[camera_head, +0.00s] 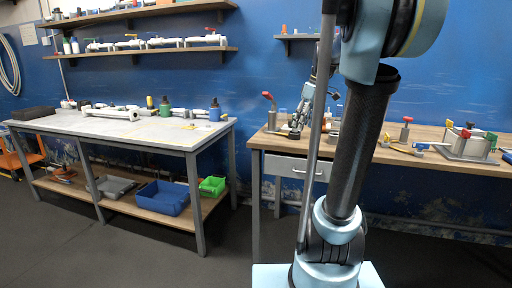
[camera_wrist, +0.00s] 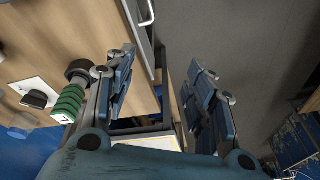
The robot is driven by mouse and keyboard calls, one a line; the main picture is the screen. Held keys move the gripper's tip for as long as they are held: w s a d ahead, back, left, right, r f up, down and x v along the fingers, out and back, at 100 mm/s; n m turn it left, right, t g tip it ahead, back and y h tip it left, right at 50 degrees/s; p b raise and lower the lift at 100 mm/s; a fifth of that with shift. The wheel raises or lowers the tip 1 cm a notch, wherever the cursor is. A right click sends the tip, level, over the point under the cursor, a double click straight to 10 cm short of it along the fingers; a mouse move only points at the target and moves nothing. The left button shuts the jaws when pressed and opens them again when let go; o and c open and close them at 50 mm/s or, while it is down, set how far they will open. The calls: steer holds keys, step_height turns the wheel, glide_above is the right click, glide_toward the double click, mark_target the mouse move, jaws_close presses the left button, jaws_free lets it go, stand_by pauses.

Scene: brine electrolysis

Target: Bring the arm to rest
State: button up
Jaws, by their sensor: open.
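My gripper (camera_head: 297,130) is partly visible in the head view, above the left part of the wooden bench and partly behind my arm. In the wrist view my gripper (camera_wrist: 162,80) shows two blue-grey fingers spread well apart. Nothing is held between them. The bench's front edge and a grey drawer lie beneath the gap. My arm crosses the right-centre of the head view and hides part of the bench.
A dark-topped item with green rings (camera_wrist: 68,103) stands close beside the left finger. The wooden bench (camera_head: 418,134) carries red-handled tools and a grey fixture (camera_head: 466,143). A grey table (camera_head: 150,128) with bottles stands left. Dark floor lies between.

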steer(key=s+f+m+h, duration=0.2)
steer(key=s+f+m, duration=0.6)
steer(key=s+f, duration=1.5)
steer(key=shift+s+f+m+t+h, duration=0.3)
steer(key=shift+s+m+t, duration=0.1)
steer(key=shift+s, duration=0.85)
steer(key=shift+a, duration=0.1)
steer(key=shift+w+f, duration=0.2)
steer(key=shift+w, duration=0.25)
